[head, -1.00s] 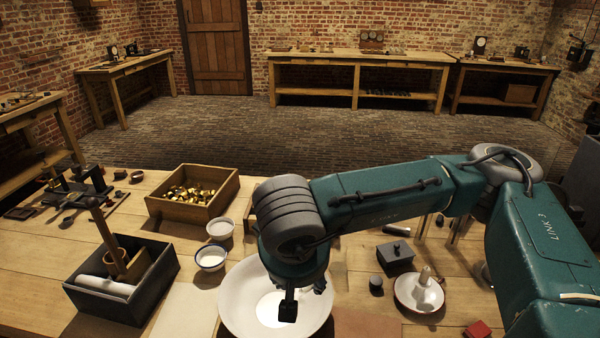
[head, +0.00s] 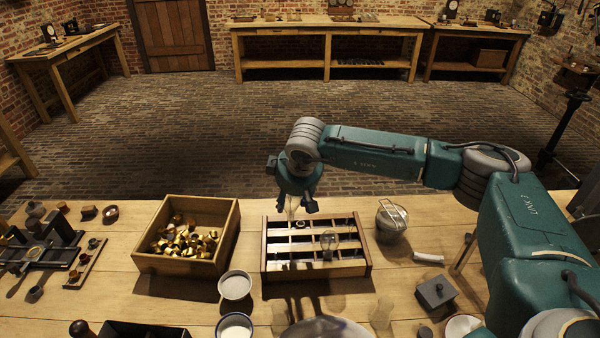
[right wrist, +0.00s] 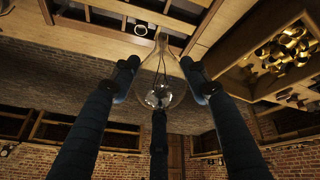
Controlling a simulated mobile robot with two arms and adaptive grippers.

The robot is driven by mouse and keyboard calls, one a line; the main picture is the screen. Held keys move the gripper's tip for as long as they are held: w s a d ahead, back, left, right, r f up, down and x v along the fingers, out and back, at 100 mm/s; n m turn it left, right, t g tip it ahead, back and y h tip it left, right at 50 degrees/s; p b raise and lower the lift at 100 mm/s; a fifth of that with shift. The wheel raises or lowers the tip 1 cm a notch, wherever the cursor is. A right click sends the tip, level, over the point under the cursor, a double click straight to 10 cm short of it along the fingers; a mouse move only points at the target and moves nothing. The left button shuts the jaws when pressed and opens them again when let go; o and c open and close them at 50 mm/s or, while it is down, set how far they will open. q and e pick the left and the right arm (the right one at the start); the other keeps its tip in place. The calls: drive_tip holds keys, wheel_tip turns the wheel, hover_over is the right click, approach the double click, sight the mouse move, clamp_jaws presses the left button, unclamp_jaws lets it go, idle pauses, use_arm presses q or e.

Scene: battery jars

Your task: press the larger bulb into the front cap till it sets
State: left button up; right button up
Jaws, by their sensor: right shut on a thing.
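My right gripper (head: 298,208) hangs over the rear part of a wooden slotted rack (head: 368,267) in the head view. In the right wrist view its dark fingers (right wrist: 165,82) close around a clear glass bulb (right wrist: 161,95), whose narrow neck points to the top of the picture. In the head view this held bulb is faint and partly hidden by the fingers. Another clear bulb (head: 329,240) shows at the rack's right-hand part. A small pale ring (head: 300,224) lies in the rack just below the gripper; I cannot tell whether it is a cap. My left gripper is out of view.
A wooden box (head: 187,264) of brass caps stands left of the rack. A lidded glass jar (head: 391,221) and a dark lidded box (head: 436,297) are to the right. White cups (head: 235,286) stand in front. Several blurred, see-through shapes show before the rack.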

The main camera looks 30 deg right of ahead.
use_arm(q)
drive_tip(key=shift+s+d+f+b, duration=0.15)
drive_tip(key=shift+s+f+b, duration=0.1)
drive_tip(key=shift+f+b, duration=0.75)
use_arm(e)
drive_tip(key=w+d+f, duration=0.2)
drive_tip(key=d+f, duration=0.2)
drive_tip(key=shift+w+f+n+y, duration=0.2)
drive_tip(key=shift+f+n+y, duration=0.1)
drive_tip(key=shift+f+n, duration=0.1)
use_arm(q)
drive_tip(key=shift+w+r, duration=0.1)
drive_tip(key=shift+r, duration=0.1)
use_arm(e)
drive_tip(key=shift+d, duration=0.1)
use_arm(q)
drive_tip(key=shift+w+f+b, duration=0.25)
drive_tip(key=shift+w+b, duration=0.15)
drive_tip(key=shift+b, duration=0.1)
use_arm(e)
drive_tip(key=shift+f, duration=0.25)
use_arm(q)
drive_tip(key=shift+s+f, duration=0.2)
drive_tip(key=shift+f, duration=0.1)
use_arm(e)
drive_tip(key=shift+f, duration=0.1)
